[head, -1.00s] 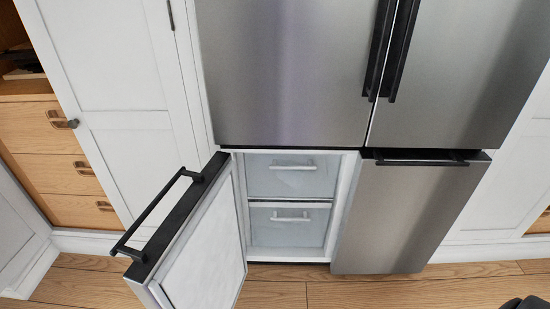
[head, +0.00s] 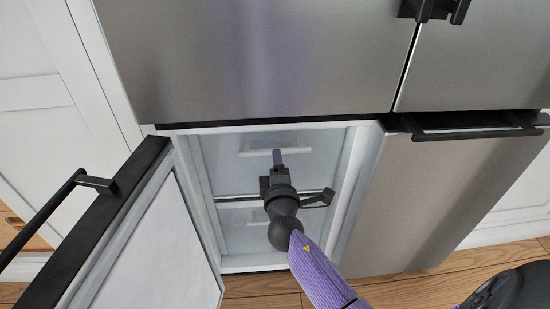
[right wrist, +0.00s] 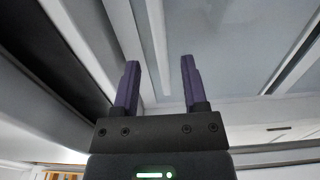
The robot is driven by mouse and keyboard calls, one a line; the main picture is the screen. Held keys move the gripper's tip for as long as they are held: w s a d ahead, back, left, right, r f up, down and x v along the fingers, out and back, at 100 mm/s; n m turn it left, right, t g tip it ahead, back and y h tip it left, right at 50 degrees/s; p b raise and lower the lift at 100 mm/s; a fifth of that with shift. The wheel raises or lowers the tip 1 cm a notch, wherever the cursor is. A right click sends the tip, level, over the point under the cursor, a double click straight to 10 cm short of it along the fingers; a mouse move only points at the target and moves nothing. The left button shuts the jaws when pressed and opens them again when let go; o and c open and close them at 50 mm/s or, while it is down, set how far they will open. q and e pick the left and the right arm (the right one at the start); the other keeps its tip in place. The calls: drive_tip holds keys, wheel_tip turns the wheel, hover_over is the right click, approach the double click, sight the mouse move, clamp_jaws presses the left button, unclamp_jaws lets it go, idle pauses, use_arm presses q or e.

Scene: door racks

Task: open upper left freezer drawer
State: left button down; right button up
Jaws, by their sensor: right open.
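The upper drawer (head: 225,172) of the left freezer compartment has a translucent pale front and looks shut. Its light bar handle (head: 312,148) runs across near the top, partly hidden behind my right gripper. My right gripper (head: 277,156) is in front of this drawer, fingers pointing in towards the handle. In the right wrist view its two purple fingers (right wrist: 160,82) are apart with nothing clearly between them. I cannot tell whether they touch the handle. The lower drawer (head: 237,238) is partly hidden by my right wrist. My left gripper is not in view.
The left freezer door (head: 150,250) stands open on the left, its black handle (head: 50,215) jutting out. The right freezer door (head: 440,190) is shut, as are the steel doors above (head: 260,60). Wooden floor (head: 262,285) lies below.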

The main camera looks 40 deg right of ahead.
drive_tip(key=shift+x, duration=1.55)
drive_tip(key=shift+a, duration=0.1)
clamp_jaws()
drive_tip(key=shift+f, duration=0.1)
